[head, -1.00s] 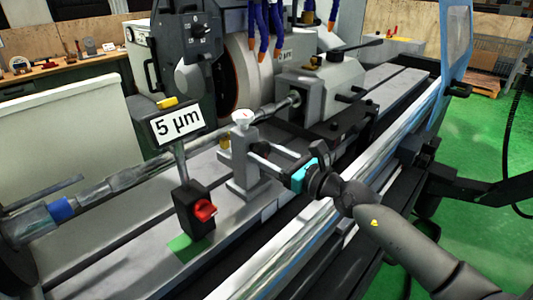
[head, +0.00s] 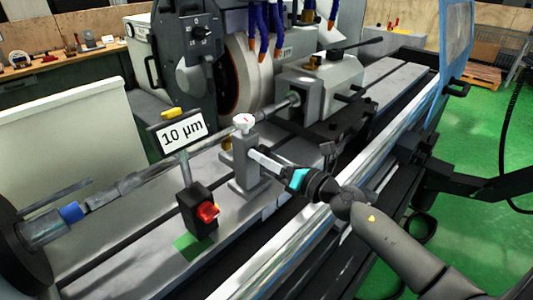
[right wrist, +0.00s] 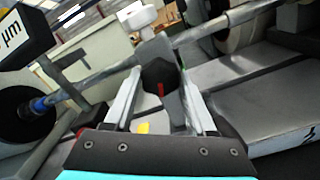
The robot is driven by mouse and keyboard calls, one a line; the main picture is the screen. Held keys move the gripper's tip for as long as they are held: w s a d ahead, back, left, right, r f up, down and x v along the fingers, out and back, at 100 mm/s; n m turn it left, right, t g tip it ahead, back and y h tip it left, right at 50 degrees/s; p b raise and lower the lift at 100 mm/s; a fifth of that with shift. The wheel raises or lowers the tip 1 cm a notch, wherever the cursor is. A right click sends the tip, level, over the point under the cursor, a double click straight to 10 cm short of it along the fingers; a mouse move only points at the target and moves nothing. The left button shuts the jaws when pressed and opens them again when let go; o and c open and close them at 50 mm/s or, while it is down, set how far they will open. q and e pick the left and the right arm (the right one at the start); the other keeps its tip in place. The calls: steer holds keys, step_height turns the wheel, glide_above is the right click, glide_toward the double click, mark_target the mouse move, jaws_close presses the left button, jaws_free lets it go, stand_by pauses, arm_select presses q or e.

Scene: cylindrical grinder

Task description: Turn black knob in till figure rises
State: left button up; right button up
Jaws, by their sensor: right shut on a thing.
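The black knob (right wrist: 160,77), with a red line on its face, sits between my right gripper's fingers in the right wrist view. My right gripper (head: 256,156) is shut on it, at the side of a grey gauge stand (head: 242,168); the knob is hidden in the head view. A small white dial (head: 243,121) tops the stand. The display (head: 183,133) reads "10 µm" in the head view; only its "µm" end (right wrist: 13,35) shows in the right wrist view. My left gripper is not in view.
A black box with a red switch (head: 207,212) stands left of the stand. A long grey shaft (head: 140,180) runs behind the stand. The grinding wheel housing (head: 240,75) is behind. A bright rail (head: 290,250) passes below my right arm.

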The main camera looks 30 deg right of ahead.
stand_by(0.3)
steer(key=o, duration=1.4)
steer(key=shift+s, duration=0.15)
steer(key=b+v, duration=0.3)
steer(key=v, duration=1)
steer(key=shift+s+d, duration=0.15)
steer(key=shift+s, duration=0.05)
steer(key=shift+s+d, duration=0.25)
steer(key=shift+s, duration=0.45)
